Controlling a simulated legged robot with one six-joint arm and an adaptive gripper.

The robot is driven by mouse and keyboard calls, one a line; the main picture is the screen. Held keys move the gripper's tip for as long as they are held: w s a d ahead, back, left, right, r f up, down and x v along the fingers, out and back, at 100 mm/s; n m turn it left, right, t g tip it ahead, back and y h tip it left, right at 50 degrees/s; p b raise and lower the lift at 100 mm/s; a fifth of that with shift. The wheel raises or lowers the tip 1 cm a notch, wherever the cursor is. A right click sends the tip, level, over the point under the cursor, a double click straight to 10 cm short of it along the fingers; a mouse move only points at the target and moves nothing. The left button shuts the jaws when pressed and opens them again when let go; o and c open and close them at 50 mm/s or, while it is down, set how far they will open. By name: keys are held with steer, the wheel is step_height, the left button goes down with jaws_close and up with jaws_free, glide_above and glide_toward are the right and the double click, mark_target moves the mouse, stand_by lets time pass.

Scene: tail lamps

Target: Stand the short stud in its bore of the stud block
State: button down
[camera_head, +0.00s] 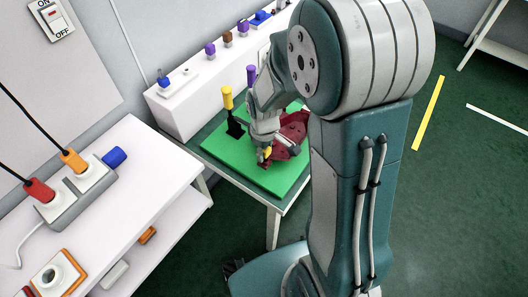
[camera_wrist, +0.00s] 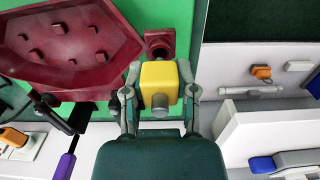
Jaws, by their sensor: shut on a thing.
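My gripper (camera_wrist: 160,90) is shut on a yellow block-shaped piece with a short grey round end (camera_wrist: 160,85), which I take to be the short stud. In the head view my gripper (camera_head: 265,150) is low over the green mat, with a bit of yellow between its fingers. Just beyond the held piece in the wrist view is a small dark red square block (camera_wrist: 168,36) with a dark round opening, probably the stud block. The held piece partly covers its near side. I cannot tell whether the two touch.
A dark red tray-like housing (camera_wrist: 70,48) with several small raised parts lies beside the block on the green mat (camera_head: 235,155). A yellow-handled tool (camera_head: 227,97) stands upright on a black stand. A white shelf (camera_head: 185,103) with several small items runs behind.

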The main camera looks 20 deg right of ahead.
steer(key=shift+r, duration=0.3)
steer(key=shift+r, duration=0.7)
stand_by(0.6)
steer(key=c, duration=1.3)
jaws_free()
jaws_close()
